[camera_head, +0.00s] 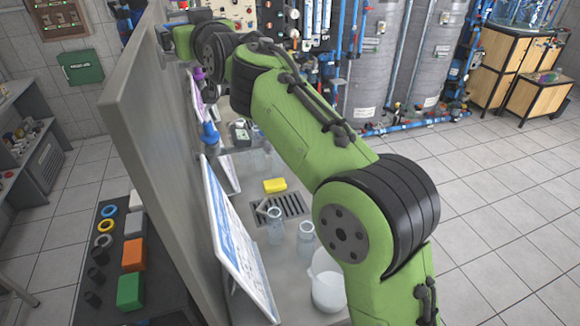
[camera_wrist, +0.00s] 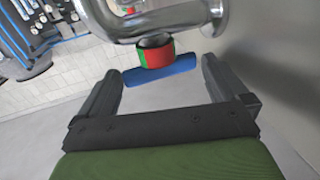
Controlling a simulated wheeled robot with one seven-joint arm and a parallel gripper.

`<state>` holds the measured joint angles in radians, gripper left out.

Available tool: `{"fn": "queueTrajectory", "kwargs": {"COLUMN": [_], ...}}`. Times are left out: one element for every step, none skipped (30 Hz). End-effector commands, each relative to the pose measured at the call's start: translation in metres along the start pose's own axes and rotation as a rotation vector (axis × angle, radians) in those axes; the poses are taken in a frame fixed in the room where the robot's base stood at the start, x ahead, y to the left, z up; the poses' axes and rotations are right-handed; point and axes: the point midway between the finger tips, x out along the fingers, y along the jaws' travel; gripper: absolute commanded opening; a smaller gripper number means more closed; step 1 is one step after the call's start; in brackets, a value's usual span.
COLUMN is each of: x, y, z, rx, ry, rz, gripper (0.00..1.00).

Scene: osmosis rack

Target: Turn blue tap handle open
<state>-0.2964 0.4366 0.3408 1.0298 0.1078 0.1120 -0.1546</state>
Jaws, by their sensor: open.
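The blue tap handle (camera_wrist: 160,70) shows in the wrist view as a short blue bar. It sits below a red and green collar (camera_wrist: 155,52) on a shiny metal pipe (camera_wrist: 165,20). My gripper (camera_wrist: 161,67) is open, with one dark finger at each side of the handle. The handle appears between or just beyond the fingertips, with gaps on both sides; exact depth is unclear. In the head view, my green arm reaches to the upper left, and I cannot make out the fingers or this handle there.
A grey upright panel (camera_head: 150,130) stands left of my arm; a grey wall (camera_wrist: 275,60) is close at right in the wrist view. Below are a yellow sponge (camera_head: 275,185), glass jars (camera_head: 276,228) and a white beaker (camera_head: 327,285). Tiled floor (camera_head: 490,210) is clear at right.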

Motion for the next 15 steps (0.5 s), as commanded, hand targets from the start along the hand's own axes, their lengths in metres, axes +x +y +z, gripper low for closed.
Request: {"fn": "queueTrajectory", "kwargs": {"x": [0.001,0.000,0.001,0.001,0.001,0.002,0.001,0.002,0.002,0.003,0.003,0.003,0.003,0.003,-0.007], "y": [0.006,0.007,0.008,0.008,0.009,0.009,0.011,0.011,0.012,0.012,0.013,0.013,0.014,0.014,0.015], "z": [0.002,0.001,0.000,-0.001,-0.001,-0.003,-0.003,-0.004,-0.005,-0.006,-0.006,-0.007,-0.008,-0.008,-0.005], "rx": [0.001,0.001,0.001,0.001,0.002,0.002,0.003,0.004,0.004,0.004,0.004,0.006,0.005,0.004,-0.004], "ry": [0.000,0.000,-0.001,0.000,-0.001,-0.002,0.000,-0.001,-0.002,-0.001,0.000,-0.001,0.000,0.001,0.007], "rz": [-0.037,-0.066,-0.104,-0.135,-0.163,-0.202,-0.229,-0.258,-0.294,-0.323,-0.350,-0.387,-0.413,-0.439,-0.433], "gripper": [1.00,1.00,1.00,1.00,1.00,1.00,1.00,1.00,1.00,1.00,1.00,1.00,1.00,1.00,1.00]}}
